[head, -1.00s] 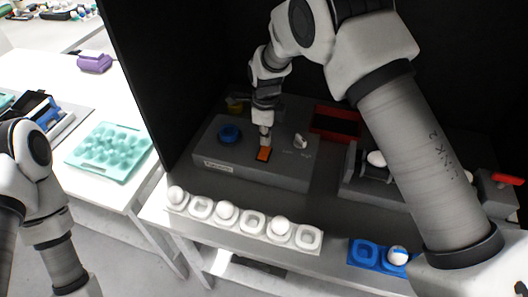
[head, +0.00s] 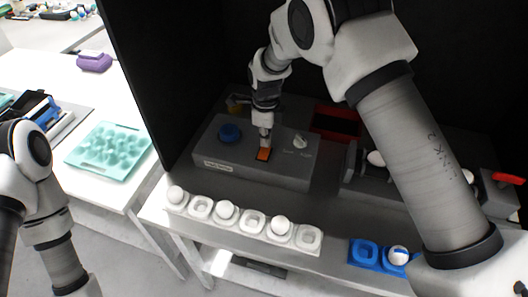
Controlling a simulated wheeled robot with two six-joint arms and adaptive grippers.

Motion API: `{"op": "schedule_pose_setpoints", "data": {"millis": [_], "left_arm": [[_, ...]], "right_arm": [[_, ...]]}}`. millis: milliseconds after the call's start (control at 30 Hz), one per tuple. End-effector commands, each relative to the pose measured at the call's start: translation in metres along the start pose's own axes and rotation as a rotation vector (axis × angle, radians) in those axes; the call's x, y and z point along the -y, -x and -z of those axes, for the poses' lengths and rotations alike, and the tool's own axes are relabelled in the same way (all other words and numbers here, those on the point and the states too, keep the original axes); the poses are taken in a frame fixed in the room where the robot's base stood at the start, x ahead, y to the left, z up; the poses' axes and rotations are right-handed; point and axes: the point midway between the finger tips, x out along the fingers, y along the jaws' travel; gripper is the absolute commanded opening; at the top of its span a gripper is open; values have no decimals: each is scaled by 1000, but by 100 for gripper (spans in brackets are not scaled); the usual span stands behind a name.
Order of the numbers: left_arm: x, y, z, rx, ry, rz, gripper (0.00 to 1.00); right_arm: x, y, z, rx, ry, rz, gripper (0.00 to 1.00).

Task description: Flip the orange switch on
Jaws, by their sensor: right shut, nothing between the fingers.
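The orange switch (head: 263,154) is a small square on top of a dark grey control box (head: 226,174). A blue round knob (head: 230,132) sits to its left and a pale knob (head: 300,141) to its right. My right gripper (head: 264,138) is shut and empty, pointing down with its tip at the far edge of the orange switch. I cannot tell whether it touches the switch, and part of the switch is hidden behind the tip. My left arm shows at the left edge, but its gripper is out of the picture.
A white egg tray (head: 310,238) with several eggs lies in front of the control box. A blue tray (head: 364,253) holds an egg to its right. A red bin (head: 334,122) stands behind. Dark walls enclose the back and left.

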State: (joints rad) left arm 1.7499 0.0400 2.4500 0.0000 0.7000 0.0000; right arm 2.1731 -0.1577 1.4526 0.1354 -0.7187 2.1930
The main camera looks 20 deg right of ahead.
Motion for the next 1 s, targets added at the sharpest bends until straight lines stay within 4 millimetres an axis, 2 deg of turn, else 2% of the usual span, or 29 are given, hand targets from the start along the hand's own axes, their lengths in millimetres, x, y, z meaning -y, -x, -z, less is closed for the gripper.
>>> {"op": "schedule_pose_setpoints", "data": {"millis": [1000], "left_arm": [[0,-7,0,0,0,0,40]], "right_arm": [[0,-16,0,0,0,-1,0]]}}
